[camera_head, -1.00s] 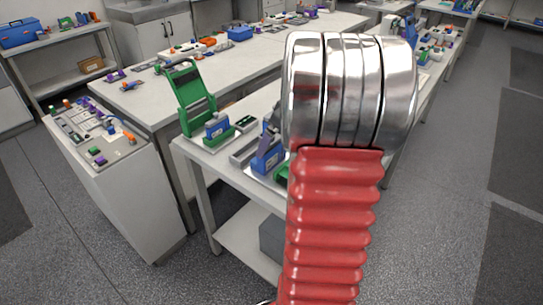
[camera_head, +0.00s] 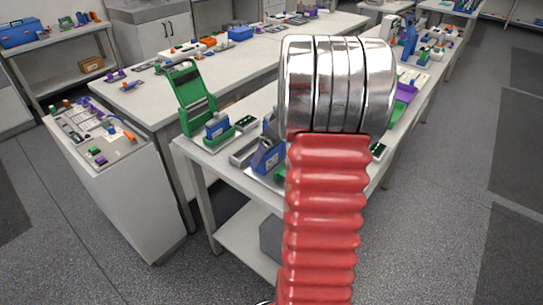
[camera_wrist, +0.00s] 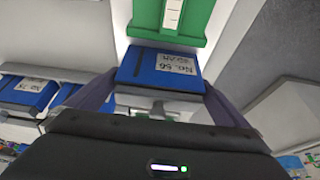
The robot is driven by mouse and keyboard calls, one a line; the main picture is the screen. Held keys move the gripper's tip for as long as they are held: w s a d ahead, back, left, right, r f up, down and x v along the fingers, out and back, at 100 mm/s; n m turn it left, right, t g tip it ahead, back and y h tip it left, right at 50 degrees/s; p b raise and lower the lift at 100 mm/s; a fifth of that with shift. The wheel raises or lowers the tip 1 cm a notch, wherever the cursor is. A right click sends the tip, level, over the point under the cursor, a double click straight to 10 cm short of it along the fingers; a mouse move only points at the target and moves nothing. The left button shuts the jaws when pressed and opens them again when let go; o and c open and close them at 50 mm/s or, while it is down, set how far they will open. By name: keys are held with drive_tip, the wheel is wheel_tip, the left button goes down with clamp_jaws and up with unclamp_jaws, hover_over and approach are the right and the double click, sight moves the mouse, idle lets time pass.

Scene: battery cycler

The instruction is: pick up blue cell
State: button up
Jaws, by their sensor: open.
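A blue cell (camera_wrist: 160,72) with a white label lies in the wrist view, just beyond my gripper (camera_wrist: 160,84). My gripper is open. Its two dark purple fingers stand to the left and right of the cell, close to its sides; I cannot tell whether they touch it. More blue cells (camera_wrist: 28,93) with white labels sit to the left in the wrist view. In the head view a blue block (camera_head: 217,127) stands in front of a green frame, and another blue shape (camera_head: 266,156) shows beside my arm. My gripper's fingers are hidden there behind my arm.
A green fixture (camera_wrist: 172,20) sits directly beyond the cell. In the head view a green stand (camera_head: 188,98) rises at the near corner of the white bench (camera_head: 228,165). A small console (camera_head: 112,150) stands to the left. The floor at right is clear.

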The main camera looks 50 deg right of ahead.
drive_tip(key=shift+c, duration=0.4)
drive_tip(key=c, duration=1.2)
drive_tip(key=shift+r, duration=0.2)
wheel_tip(320, 180, up, 10)
drive_tip(key=shift+f, duration=0.15)
